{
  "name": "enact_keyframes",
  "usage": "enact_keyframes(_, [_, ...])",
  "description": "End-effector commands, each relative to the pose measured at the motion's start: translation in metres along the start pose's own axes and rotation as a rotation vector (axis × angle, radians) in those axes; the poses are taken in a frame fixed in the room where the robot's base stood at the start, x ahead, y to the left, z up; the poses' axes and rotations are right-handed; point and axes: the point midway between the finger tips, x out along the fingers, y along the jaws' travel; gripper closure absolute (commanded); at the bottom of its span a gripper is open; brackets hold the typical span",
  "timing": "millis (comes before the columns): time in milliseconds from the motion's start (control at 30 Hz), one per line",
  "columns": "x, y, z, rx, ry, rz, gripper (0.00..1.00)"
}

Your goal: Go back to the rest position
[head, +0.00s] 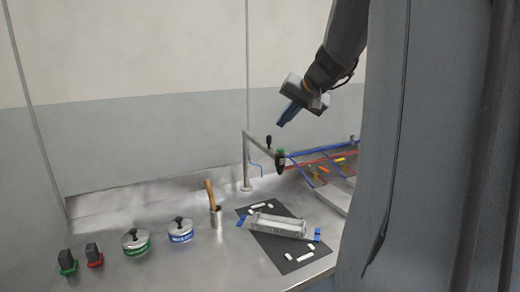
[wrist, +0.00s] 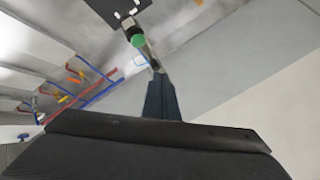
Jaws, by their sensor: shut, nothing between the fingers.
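My gripper (head: 289,112) hangs in the air above the back right of the bench in the head view, its dark blue fingers pointing down and left. The fingers are shut together and hold nothing. In the wrist view my gripper (wrist: 161,80) shows as one dark blue wedge. A metal stand (head: 246,165) with a horizontal arm and a black tool with a green top (head: 281,160) is below the fingers, apart from them. The green top also shows in the wrist view (wrist: 138,40).
A black mat (head: 265,240) carries a clear tray (head: 277,224) with blue ends. Blue and red rails (head: 318,160) stand at right. A cup with a brush (head: 215,214), two round tins (head: 180,231) (head: 135,242) and two dark-handled pieces (head: 94,256) (head: 67,262) stand left.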

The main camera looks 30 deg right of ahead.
Motion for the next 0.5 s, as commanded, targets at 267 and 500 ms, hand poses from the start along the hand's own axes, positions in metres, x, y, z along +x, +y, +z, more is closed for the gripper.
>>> enact_keyframes(267, [0.006,-0.001,0.010,-0.008,-0.019,0.006,1.00])
enact_keyframes(500, [0.055,-0.012,0.123,-0.119,-0.208,0.084,1.00])
